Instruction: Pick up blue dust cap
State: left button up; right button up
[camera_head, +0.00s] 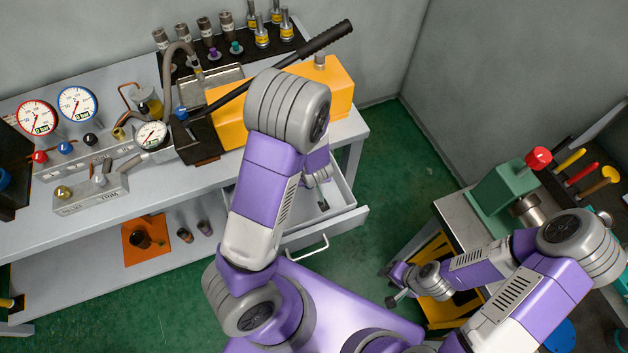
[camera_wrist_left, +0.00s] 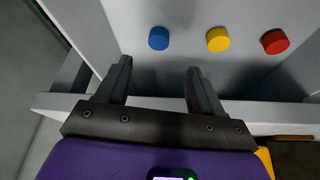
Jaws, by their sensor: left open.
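The blue dust cap (camera_wrist_left: 158,38) is a small round disc on a grey surface, at the top of the left wrist view. My left gripper (camera_wrist_left: 160,64) is open and empty. Its fingers point toward the blue cap, which shows just beyond the fingertips and between them sideways; no contact shows. In the head view, my left arm reaches over the open drawer (camera_head: 345,218) and hides the caps. My right gripper (camera_head: 391,286) is away at the lower right of the head view, its fingers apart with nothing visible between them.
A yellow cap (camera_wrist_left: 218,39) and a red cap (camera_wrist_left: 275,41) sit in a row right of the blue one. The drawer's wall crosses below them. The workbench (camera_head: 215,185) holds gauges and a yellow pump (camera_head: 330,90).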

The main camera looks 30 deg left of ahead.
pick_arm(q)
jog(key=b+x, duration=0.1)
jog(key=x, duration=0.2)
jog(key=b+x, duration=0.1)
jog(key=shift+w+d+f+b, duration=0.1)
jog(key=shift+d+f+b, duration=0.1)
jog(key=shift+f+b, duration=0.15)
jog(key=b+x, duration=0.3)
jog(key=x, duration=0.2)
jog(key=shift+a+f, duration=0.15)
jog(key=shift+f, duration=0.1)
jog(key=shift+r, duration=0.1)
pick_arm(e)
notch_tip(320, 180, down, 7)
jog(key=w, duration=0.1)
pick_arm(q)
jog(key=shift+c, duration=0.2)
pick_arm(e)
jog(key=shift+r, duration=0.1)
pick_arm(q)
jog(key=c, duration=1.1)
pick_arm(e)
jog(key=shift+w, duration=0.1)
